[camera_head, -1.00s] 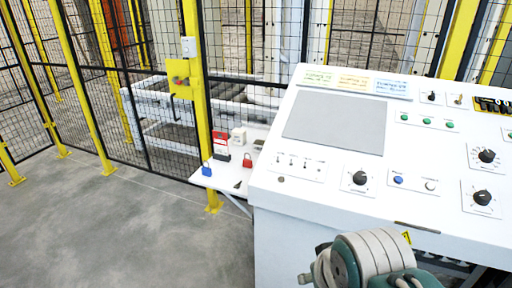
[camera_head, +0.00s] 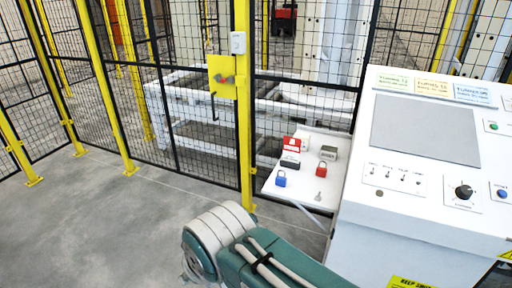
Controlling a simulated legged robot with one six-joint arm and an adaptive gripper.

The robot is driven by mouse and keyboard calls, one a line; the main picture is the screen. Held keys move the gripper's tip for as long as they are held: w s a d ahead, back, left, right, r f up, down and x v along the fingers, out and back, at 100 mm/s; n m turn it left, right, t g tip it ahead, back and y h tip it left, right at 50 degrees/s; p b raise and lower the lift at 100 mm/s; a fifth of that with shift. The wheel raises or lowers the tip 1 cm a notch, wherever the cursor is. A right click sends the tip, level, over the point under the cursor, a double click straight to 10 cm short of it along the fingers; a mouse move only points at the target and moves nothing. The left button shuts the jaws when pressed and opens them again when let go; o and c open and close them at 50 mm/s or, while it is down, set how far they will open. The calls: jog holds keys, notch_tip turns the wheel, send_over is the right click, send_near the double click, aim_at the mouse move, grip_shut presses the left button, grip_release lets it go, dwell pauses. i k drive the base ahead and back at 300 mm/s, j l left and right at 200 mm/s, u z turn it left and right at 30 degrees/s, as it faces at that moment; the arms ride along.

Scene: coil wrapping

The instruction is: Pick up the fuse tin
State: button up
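A small white shelf (camera_head: 298,192) juts from the left side of the control console, with several small things on it. A small grey box (camera_head: 329,153) at the back right of the shelf looks most like the fuse tin; no label is readable. Also on the shelf are a red and white item (camera_head: 293,143), a dark item (camera_head: 290,161), a red padlock (camera_head: 321,170), a blue padlock (camera_head: 280,179) and a small key-like piece (camera_head: 320,197). Green and pale links of my arm show at the bottom centre, in front of the shelf. My gripper is not in view.
The white console (camera_head: 420,185) with knobs and a grey panel fills the right. A yellow fence post (camera_head: 243,110) with a yellow latch box (camera_head: 222,70) stands left of the shelf, before black mesh. Grey floor (camera_head: 110,225) is clear at left.

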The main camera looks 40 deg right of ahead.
aim_at(327, 152)
jog(key=i+j+u, duration=0.15)
jog(key=i, duration=0.25)
jog(key=i+j+u, duration=0.1)
jog(key=i, duration=0.35)
jog(key=i+z, duration=0.25)
jog(key=z, duration=0.15)
jog(key=i+z, duration=0.25)
jog(key=z, duration=0.15)
jog(key=i+j+z, duration=0.1)
jog(key=i+z, duration=0.15)
jog(key=z, duration=0.15)
jog(key=i+l+z, duration=0.15)
jog(key=z, duration=0.25)
jog(key=i+z, duration=0.5)
jog(key=z, duration=0.3)
jog(key=i+z, duration=0.35)
jog(key=i+l+z, duration=0.1)
jog(key=i+z, duration=0.2)
jog(key=z, duration=0.2)
jog(key=i+z, duration=0.45)
jog(key=k+j, duration=0.05)
jog(key=k, duration=0.05)
